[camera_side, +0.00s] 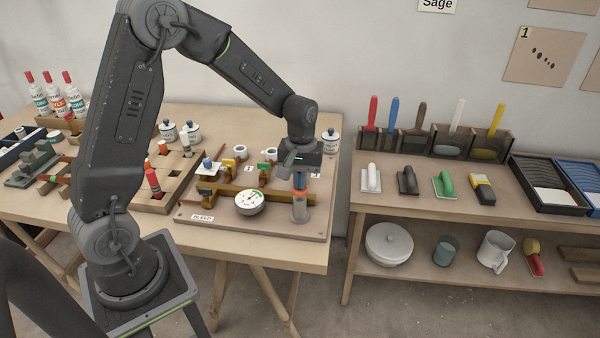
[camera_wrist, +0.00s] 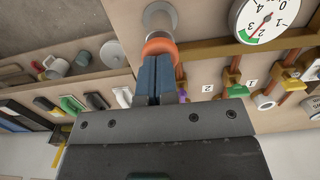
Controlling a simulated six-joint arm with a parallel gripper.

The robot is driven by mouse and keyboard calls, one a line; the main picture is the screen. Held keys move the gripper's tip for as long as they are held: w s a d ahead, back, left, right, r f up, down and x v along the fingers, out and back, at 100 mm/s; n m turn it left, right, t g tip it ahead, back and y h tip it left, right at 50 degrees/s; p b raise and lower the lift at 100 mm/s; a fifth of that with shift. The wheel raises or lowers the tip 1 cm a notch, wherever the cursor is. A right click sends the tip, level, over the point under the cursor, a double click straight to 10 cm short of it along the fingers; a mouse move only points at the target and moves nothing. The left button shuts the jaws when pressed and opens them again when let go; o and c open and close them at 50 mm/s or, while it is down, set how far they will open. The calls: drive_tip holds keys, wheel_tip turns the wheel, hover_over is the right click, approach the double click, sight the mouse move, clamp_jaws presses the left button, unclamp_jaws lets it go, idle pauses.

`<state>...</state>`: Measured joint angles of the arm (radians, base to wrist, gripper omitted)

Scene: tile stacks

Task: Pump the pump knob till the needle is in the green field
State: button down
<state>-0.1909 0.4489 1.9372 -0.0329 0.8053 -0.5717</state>
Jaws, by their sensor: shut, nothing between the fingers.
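The pump (camera_side: 299,210) stands at the right end of the wooden board, a clear grey cylinder with an orange knob (camera_side: 300,193) on top. My gripper (camera_side: 300,186) points down right above the knob, with its blue fingers shut and empty. In the wrist view the fingertips (camera_wrist: 158,62) are at the orange knob (camera_wrist: 160,46); I cannot tell whether they touch it. The round white gauge (camera_side: 250,202) sits left of the pump. It also shows in the wrist view (camera_wrist: 262,18), with a green field at its rim.
A brass-coloured pipe (camera_side: 285,196) and several valves lie behind the gauge, with a BLEED label (camera_side: 202,217) at the board's front left. A wooden rack (camera_side: 170,178) stands further left. A shelf (camera_side: 385,207) with several tools is to the right, past a gap.

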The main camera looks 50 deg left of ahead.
drive_tip(key=shift+s+f, duration=0.1)
drive_tip(key=shift+f, duration=0.55)
wheel_tip(320, 180, up, 14)
drive_tip(key=shift+w+a+r, duration=0.2)
drive_tip(key=shift+w, duration=0.2)
idle(0.4)
drive_tip(key=s+d+r+m+t, duration=0.2)
drive_tip(key=s+d+m+t, duration=0.1)
drive_tip(key=s, duration=0.7)
drive_tip(key=s+d+r+m+t, duration=0.3)
drive_tip(key=s+m, duration=0.3)
drive_tip(key=s, duration=0.4)
drive_tip(key=shift+s+d, duration=0.15)
drive_tip(key=shift+d, duration=0.7)
